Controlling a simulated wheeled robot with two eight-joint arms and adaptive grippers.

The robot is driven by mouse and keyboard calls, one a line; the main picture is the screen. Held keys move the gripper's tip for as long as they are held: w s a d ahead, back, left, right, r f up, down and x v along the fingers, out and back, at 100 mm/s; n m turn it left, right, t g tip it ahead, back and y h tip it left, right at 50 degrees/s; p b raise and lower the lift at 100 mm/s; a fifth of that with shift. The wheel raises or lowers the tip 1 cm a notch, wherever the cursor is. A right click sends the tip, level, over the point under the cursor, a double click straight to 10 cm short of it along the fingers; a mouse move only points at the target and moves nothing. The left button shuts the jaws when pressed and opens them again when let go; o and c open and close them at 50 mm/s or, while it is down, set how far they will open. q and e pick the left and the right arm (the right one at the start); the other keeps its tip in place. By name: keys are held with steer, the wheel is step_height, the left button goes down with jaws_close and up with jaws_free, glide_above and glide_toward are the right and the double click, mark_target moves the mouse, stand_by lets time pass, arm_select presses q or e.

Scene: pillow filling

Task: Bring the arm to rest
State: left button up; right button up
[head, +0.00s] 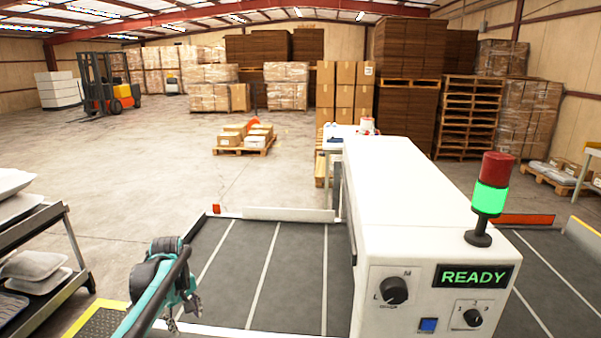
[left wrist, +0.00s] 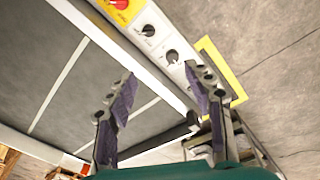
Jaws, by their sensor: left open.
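My left arm, teal and black, comes in at the lower left of the head view. Its gripper (head: 184,311) hangs in front of a dark grey belt with pale lines (head: 236,285). In the left wrist view the left gripper (left wrist: 162,112) is open, its purple-padded fingers well apart with nothing between them. The belt (left wrist: 45,65) also shows there, beside a white rail with knobs and a red button on yellow (left wrist: 122,5). My right gripper is in neither view.
A white machine (head: 420,200) with a READY panel and a green-lit beacon (head: 490,198) stands to the right. A rack (head: 48,260) with pale pillow-like items stands at the left. Open floor (head: 130,160) lies beyond, with pallets and a forklift (head: 108,90) farther back.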

arm_select(q)
steer(key=s+d+r+m+t, duration=0.2)
steer(key=s+d+r+m, duration=0.1)
steer(key=s+d, duration=0.3)
steer(key=s+d+r+m+t, duration=0.1)
steer(key=s+d+r+m, duration=0.15)
steer(key=s, duration=0.55)
steer(key=s+d+f+m+t, duration=0.1)
steer(key=s+d+f+m, duration=0.1)
steer(key=s, duration=0.3)
steer(key=s+d+f+m+t, duration=0.1)
steer(key=s+d+f+m, duration=0.1)
steer(key=s, duration=0.3)
steer(key=shift+s+d+f+m+t+h, duration=0.3)
steer(key=shift+s+d+m+t, duration=0.1)
steer(key=shift+d+m, duration=0.4)
